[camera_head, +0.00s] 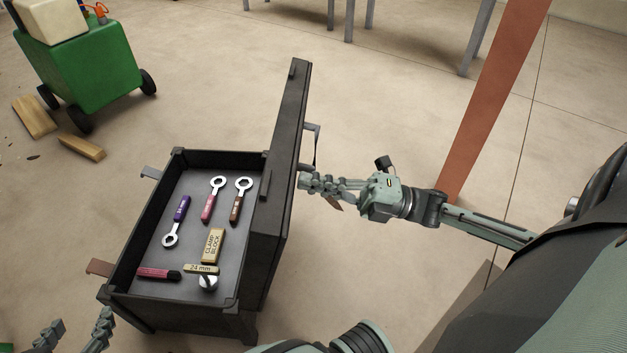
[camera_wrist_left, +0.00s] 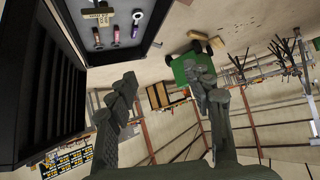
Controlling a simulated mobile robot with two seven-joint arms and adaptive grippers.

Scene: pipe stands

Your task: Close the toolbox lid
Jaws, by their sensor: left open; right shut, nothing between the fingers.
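The black toolbox (camera_head: 175,313) stands on the floor in the head view, with its lid (camera_head: 283,170) raised nearly upright along its right side. The left wrist view shows the toolbox (camera_wrist_left: 85,22) at upper left. My right gripper (camera_head: 312,181) is shut and empty at the outer face of the lid, near a latch or handle (camera_head: 313,130). I cannot tell whether it touches the lid. My left gripper (camera_head: 77,332) is open and empty at the lower left, outside the toolbox's near left corner. Its open fingers also show in the left wrist view (camera_wrist_left: 165,95).
A green wheeled machine (camera_head: 85,65) and wood pieces (camera_head: 34,117) are at upper left.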

